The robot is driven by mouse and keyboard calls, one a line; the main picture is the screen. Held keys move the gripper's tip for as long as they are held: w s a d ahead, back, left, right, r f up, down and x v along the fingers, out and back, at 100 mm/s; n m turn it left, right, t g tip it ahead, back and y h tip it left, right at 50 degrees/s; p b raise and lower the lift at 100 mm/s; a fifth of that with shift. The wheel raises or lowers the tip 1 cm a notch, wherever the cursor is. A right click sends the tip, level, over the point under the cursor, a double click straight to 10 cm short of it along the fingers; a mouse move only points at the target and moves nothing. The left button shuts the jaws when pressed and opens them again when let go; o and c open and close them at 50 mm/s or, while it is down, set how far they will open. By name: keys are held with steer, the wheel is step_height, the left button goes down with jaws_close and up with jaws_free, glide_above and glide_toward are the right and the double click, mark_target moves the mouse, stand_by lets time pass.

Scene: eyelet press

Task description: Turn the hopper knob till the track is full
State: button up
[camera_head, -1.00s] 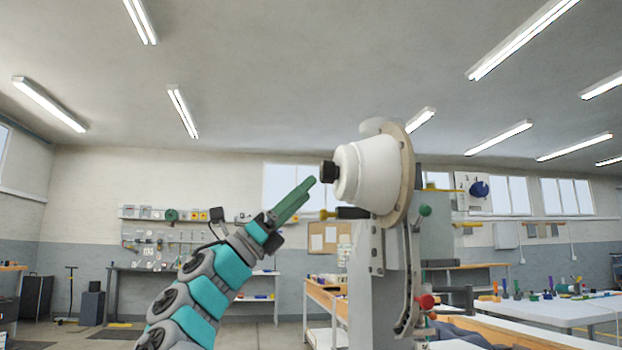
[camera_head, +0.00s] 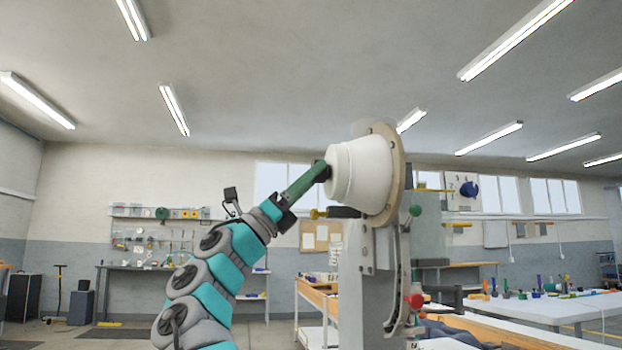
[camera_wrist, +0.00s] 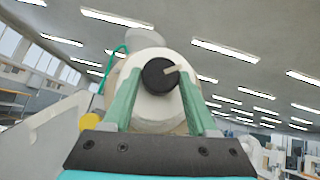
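The hopper (camera_head: 362,172) is a white rounded drum on a tan disc at the top of the grey press. Its black knob (camera_wrist: 155,78), with a pale pointer mark aimed to the upper right, faces my gripper. My gripper (camera_wrist: 159,80) has two green fingers, one on each side of the knob. The fingers are apart; a thin gap shows on the left, and I cannot tell whether the right finger touches. In the head view the fingertips reach the knob and mostly hide it. The curved track (camera_head: 398,310) runs down below the hopper; its filling is too small to tell.
The grey press column (camera_head: 358,285) stands under the hopper. A white table (camera_head: 545,308) with small coloured items is at the right. Open floor lies at the left.

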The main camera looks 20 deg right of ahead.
steer(key=c, duration=0.9)
steer(key=shift+o, duration=0.2)
steer(key=shift+w+m+g, duration=0.25)
steer(key=shift+m+g, duration=0.65)
steer(key=shift+m, duration=0.1)
steer(key=shift+s+m+g, duration=0.1)
steer(key=shift+m+g, duration=0.7)
steer(key=shift+g, duration=0.2)
steer(key=o, duration=1.4)
steer(key=shift+c, duration=0.2)
steer(key=v, duration=0.7)
steer(key=shift+a+f, duration=0.25)
steer(key=shift+a, duration=0.1)
